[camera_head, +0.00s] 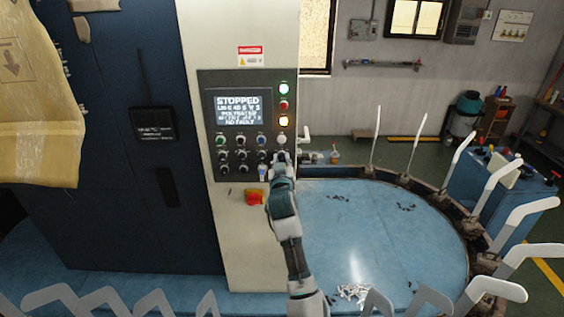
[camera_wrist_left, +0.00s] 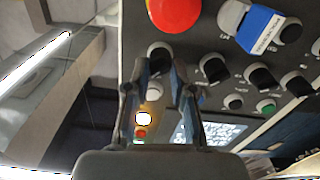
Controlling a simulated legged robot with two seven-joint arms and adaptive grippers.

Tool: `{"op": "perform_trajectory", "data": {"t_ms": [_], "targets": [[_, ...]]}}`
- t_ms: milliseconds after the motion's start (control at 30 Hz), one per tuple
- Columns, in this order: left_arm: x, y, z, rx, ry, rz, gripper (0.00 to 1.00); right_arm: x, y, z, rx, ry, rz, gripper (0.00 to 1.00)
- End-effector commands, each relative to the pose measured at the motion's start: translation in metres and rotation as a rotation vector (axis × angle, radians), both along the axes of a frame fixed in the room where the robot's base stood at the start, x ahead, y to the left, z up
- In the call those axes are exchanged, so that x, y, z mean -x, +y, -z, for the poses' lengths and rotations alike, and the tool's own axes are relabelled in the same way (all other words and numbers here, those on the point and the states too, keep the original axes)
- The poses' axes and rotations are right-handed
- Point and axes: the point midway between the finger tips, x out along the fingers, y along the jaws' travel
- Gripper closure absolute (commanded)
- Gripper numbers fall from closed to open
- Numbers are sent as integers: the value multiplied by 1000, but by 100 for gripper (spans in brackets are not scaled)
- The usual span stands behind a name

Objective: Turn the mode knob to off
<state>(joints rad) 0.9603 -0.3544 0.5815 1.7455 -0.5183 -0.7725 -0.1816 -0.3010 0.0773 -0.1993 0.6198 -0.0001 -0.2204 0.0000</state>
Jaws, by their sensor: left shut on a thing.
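The control panel (camera_head: 204,110) is dark, with a lit screen (camera_head: 238,107) reading STOPPED and rows of small knobs below it. My left gripper (camera_head: 279,158) is at the right end of the knob rows and hides what it holds in the head view. In the left wrist view, its two fingers (camera_wrist_left: 161,66) are closed around a black knob (camera_wrist_left: 159,52) with a pale rim. I cannot read a label or a setting on this knob. My right gripper is in neither view.
A red emergency button (camera_wrist_left: 174,10) is close beside the held knob. A blue tag (camera_wrist_left: 262,30) hangs on a neighbouring switch, near more black knobs (camera_wrist_left: 214,68). A round blue table (camera_head: 340,225) with white upright forms around its edge stands right of the panel.

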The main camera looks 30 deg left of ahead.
Motion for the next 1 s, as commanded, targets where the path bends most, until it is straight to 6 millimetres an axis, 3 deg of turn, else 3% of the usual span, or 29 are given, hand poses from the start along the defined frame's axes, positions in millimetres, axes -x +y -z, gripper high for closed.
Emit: {"op": "perform_trajectory", "data": {"t_ms": [600, 1000], "targets": [[-1, 0, 0, 416, -256, 7, 100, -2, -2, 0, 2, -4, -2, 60], [-1, 0, -1, 536, -330, 9, 100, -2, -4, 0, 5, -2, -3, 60]]}}
